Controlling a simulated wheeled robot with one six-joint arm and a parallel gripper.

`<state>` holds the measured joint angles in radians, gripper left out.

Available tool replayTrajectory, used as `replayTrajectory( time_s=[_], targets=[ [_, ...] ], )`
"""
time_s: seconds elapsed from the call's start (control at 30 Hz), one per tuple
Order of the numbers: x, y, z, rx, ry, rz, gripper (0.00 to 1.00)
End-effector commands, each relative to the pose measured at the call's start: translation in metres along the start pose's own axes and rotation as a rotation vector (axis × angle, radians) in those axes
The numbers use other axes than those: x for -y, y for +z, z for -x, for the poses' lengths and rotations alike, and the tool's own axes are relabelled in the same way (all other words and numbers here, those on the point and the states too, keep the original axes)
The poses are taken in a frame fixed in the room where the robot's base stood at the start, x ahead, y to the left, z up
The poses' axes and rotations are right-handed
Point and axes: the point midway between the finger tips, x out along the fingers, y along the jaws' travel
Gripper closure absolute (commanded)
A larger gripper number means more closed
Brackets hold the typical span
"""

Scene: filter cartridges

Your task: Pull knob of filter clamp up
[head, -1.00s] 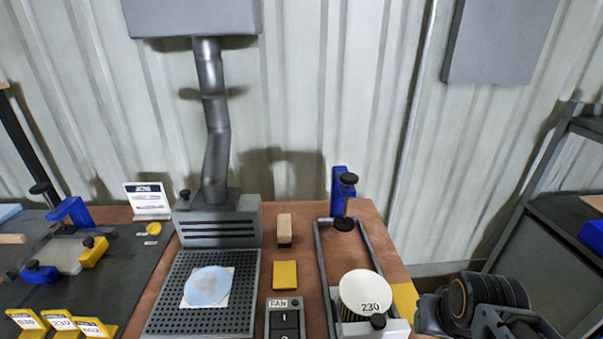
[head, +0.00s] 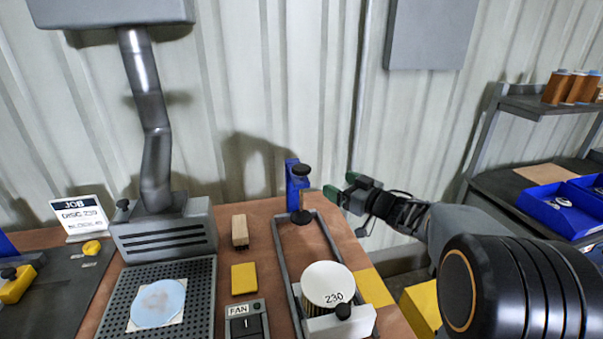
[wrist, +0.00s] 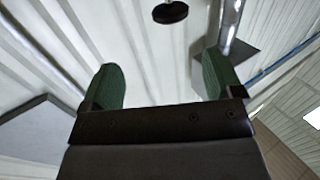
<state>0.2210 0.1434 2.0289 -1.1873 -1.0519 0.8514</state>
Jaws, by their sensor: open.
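The blue filter clamp (head: 293,182) stands upright at the back end of a grey metal frame (head: 279,253). Its black knob (head: 301,169) sticks out at the top, and a black round pad (head: 302,217) is lower down. A white filter cartridge (head: 328,284) marked 230 sits at the frame's front end. My gripper (head: 340,187) is just right of the clamp, apart from it, with green fingertips pointing towards it. In the wrist view my gripper (wrist: 164,75) is open and empty; a black disc (wrist: 170,12), either knob or pad, is beyond the fingers at the top edge.
A corrugated wall is close behind the bench. A shelf with blue bins (head: 555,207) is at right.

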Motion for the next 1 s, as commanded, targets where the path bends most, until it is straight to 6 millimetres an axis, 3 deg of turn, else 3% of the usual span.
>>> replayTrajectory(
  time_s=[0.17,0.7,1.0],
  targets=[
    [0.006,0.004,-0.009,-0.012,-0.072,-0.019,0.14],
    [0.013,0.002,-0.104,-0.013,-0.076,-0.020,0.14],
    [0.015,0.001,-0.134,-0.014,-0.074,-0.019,0.14]
  ],
)
